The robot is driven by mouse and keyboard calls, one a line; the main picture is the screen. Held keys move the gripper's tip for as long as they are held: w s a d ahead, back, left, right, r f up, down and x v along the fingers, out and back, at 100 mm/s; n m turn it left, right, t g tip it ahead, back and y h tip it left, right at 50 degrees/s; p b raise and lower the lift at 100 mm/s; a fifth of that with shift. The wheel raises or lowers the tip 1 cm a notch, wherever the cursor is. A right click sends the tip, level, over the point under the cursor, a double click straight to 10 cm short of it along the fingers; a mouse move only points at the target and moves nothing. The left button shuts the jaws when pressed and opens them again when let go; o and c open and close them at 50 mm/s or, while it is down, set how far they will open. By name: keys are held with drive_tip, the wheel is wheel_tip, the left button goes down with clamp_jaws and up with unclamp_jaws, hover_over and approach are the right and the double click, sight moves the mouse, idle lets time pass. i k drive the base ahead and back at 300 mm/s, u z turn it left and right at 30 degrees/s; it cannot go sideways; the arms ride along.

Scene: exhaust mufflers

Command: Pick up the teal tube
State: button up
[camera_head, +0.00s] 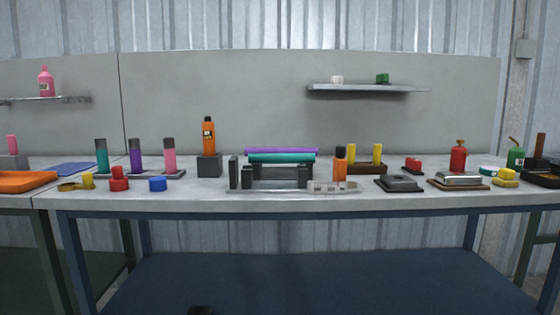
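A teal tube (283,157) lies level on a dark rack (275,175) near the middle of the table. A purple tube (282,150) lies just behind and above it, parallel to it. An upright teal cylinder (102,158) with a dark grey top stands at the left, in a row with a purple cylinder (136,158) and a pink cylinder (169,158). My gripper cannot be made out in the head view. A small dark shape at the bottom edge is too cut off to identify.
The grey table (215,197) holds these things. An orange bottle (208,133) on a dark block stands left of the rack. An orange cylinder (340,170) stands close to its right end. Dark upright posts (234,172) stand at its left. A wall shelf (366,88) hangs behind.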

sight(262, 159)
drive_tip(key=u, duration=2.25)
drive_tip(key=i, duration=2.3)
drive_tip(key=z, duration=2.85)
